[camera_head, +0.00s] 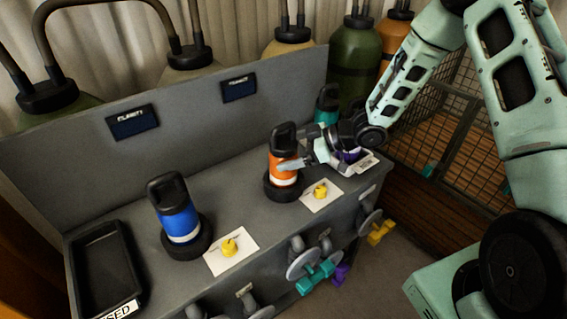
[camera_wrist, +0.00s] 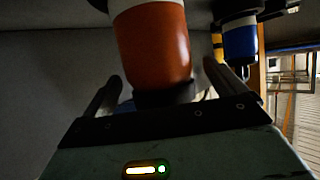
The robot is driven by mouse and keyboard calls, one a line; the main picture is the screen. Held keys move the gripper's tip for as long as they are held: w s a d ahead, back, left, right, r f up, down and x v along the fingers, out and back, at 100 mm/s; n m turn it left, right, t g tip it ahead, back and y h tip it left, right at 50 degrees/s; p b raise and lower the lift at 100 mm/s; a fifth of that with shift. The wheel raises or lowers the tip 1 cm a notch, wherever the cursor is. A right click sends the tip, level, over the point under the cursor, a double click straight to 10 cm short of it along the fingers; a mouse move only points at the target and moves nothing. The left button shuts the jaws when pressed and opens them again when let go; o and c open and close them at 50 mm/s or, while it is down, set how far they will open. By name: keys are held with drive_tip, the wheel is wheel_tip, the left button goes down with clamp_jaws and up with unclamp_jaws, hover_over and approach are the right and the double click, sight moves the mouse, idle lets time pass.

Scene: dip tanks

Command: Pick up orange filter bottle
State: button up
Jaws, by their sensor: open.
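The orange filter bottle (camera_head: 284,164) has a black handled cap and a white band, and stands upright in a round black holder on the grey bench. My gripper (camera_head: 292,163) is beside it, reaching in from the right. In the wrist view the orange bottle (camera_wrist: 154,50) is between the two fingers of my gripper (camera_wrist: 162,78), with a visible gap at each side. The gripper is open. Whether a finger touches the bottle cannot be told.
A blue bottle (camera_head: 178,212) stands to the left in its own holder. A black tray (camera_head: 103,268) is at the bench's left end. A teal bottle (camera_head: 327,104) stands behind my gripper, and a purple one is partly hidden by it. Yellow pieces (camera_head: 229,247) lie on white cards in front.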

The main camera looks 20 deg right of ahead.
drive_tip(key=shift+x, duration=1.05)
drive_tip(key=c, duration=1.4)
drive_tip(key=shift+c, duration=0.4)
drive_tip(key=shift+r, duration=0.15)
